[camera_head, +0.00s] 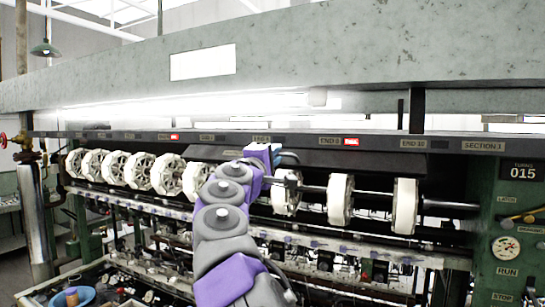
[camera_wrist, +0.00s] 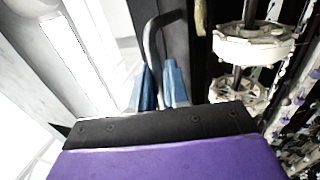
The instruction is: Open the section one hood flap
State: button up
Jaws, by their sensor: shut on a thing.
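The section one hood flap (camera_head: 350,161) looks like a long dark panel under the labelled rail in the head view, above the white reels. How far it stands open I cannot tell. My gripper (camera_head: 282,158) is at the panel's left-middle part, with my purple and grey arm reaching up to it. In the wrist view, the blue fingers of my gripper (camera_wrist: 160,88) are shut on a dark bent handle (camera_wrist: 151,42). The handle is fixed at the dark flap surface. My arm hides part of the flap and some reels.
White reels (camera_head: 340,199) on a shaft run below the flap, close under my gripper; reels (camera_wrist: 252,46) also show in the wrist view. A green control panel (camera_head: 509,240) stands at the right. A grey beam (camera_head: 330,60) runs overhead. A blue basin (camera_head: 72,298) is at lower left.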

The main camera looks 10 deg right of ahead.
jog(key=shift+w+d+r+p, duration=0.15)
jog(key=shift+r+p, duration=1.45)
jog(key=shift+r, duration=0.25)
jog(key=o, duration=0.5)
jog(key=shift+o, duration=0.2)
jog(key=shift+f, duration=0.1)
jog(key=b+v, duration=0.5)
jog(key=v, duration=0.9)
